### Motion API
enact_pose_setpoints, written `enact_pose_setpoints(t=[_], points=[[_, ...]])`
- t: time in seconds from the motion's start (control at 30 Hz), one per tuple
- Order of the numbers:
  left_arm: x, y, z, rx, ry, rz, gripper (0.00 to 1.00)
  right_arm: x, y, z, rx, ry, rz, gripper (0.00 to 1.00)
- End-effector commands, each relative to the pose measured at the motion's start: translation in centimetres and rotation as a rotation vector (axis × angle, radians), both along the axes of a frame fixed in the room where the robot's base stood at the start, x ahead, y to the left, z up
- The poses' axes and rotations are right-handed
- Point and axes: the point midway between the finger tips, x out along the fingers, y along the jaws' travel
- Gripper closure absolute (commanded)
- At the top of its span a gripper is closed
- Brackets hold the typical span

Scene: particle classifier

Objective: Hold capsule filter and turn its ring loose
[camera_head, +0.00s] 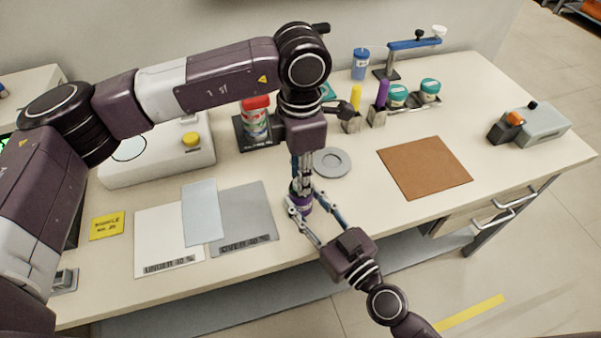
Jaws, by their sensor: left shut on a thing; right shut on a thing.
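The capsule filter (301,203) is a small purple and dark piece standing near the front edge of the bench, mostly hidden by my grippers. My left gripper (300,180) points straight down from above and is shut on its upper part. My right gripper (303,205) reaches in from the front right, with its fingers on both sides of the purple part, and is shut on it. The ring cannot be told apart from the body at this size, nor whether it is loose.
A grey round dish (331,162) lies just behind the filter. Labelled sheets (168,240) lie to the left, a brown mat (424,167) to the right. A red-lidded jar (256,117), purple and yellow-topped tools and teal-lidded jars (430,87) stand behind. A grey device (540,122) is far right.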

Motion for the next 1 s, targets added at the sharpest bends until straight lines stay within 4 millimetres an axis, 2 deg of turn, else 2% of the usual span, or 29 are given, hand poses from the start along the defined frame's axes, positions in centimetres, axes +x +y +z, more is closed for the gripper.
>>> enact_pose_setpoints(t=[1.0], points=[[-0.07, 0.11, -0.44, 0.006, 0.001, 0.966, 1.0, -0.11, 0.14, 0.11, 0.002, -0.002, 0.003, 1.0]])
